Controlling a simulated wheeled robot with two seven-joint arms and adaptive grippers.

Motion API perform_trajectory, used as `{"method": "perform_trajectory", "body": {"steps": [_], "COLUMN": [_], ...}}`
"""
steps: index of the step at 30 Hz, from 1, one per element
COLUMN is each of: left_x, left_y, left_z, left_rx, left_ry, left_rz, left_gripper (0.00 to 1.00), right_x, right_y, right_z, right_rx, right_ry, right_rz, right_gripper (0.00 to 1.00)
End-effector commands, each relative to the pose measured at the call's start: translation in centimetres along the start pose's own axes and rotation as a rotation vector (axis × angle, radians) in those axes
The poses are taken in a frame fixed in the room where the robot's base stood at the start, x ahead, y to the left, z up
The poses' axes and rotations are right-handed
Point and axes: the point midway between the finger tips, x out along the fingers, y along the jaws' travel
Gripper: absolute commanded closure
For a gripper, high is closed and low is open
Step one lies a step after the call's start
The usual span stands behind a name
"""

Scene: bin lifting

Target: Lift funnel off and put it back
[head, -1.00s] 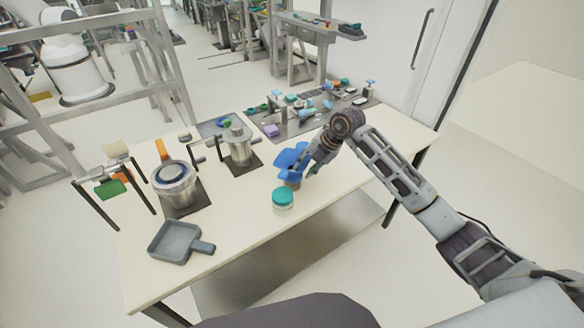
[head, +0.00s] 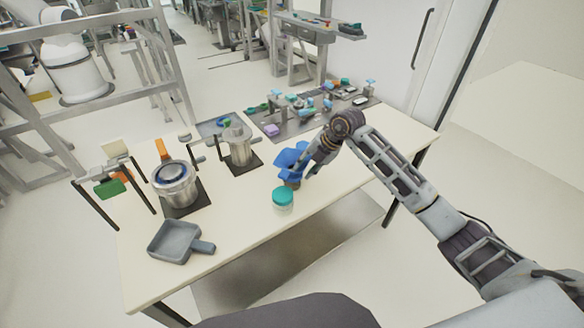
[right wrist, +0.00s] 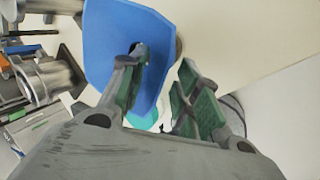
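The blue funnel (head: 289,158) sits over a small dark container (head: 292,183) near the front middle of the table. I cannot tell whether they touch. My right gripper (head: 305,168) is at the funnel's right side. In the right wrist view, the funnel (right wrist: 112,45) fills the upper middle. The fingers of my right gripper (right wrist: 163,70) are apart there; the left finger overlaps the funnel and the right one is clear of it. No firm grip shows. My left gripper is not in view.
A teal-lidded jar (head: 283,198) stands just in front of the funnel. A grey scoop (head: 175,241), a metal pot (head: 176,187) and a metal vessel (head: 239,150) stand to the left. Small parts lie on a dark mat (head: 297,128) behind. The table's front right is clear.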

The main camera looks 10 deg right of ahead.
Motion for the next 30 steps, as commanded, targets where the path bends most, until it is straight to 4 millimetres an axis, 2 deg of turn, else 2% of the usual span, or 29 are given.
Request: {"method": "perform_trajectory", "body": {"steps": [9, 15, 17, 30], "left_x": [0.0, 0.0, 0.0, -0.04], "left_y": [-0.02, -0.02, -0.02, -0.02], "left_z": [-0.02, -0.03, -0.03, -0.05], "left_rx": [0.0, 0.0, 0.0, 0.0], "left_ry": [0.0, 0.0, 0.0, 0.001], "left_rz": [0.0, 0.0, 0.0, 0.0], "left_gripper": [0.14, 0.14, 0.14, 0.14], "right_x": [0.02, 0.01, 0.01, -0.07], "right_y": [-0.01, -0.01, -0.01, 0.01], "right_z": [0.01, 0.02, 0.02, 0.0], "right_rx": [0.0, 0.0, 0.0, 0.001], "right_ry": [0.0, 0.0, 0.0, 0.0], "right_rz": [0.0, 0.0, 0.0, -0.001], "right_gripper": [0.69, 0.94, 1.0, 1.0]}}
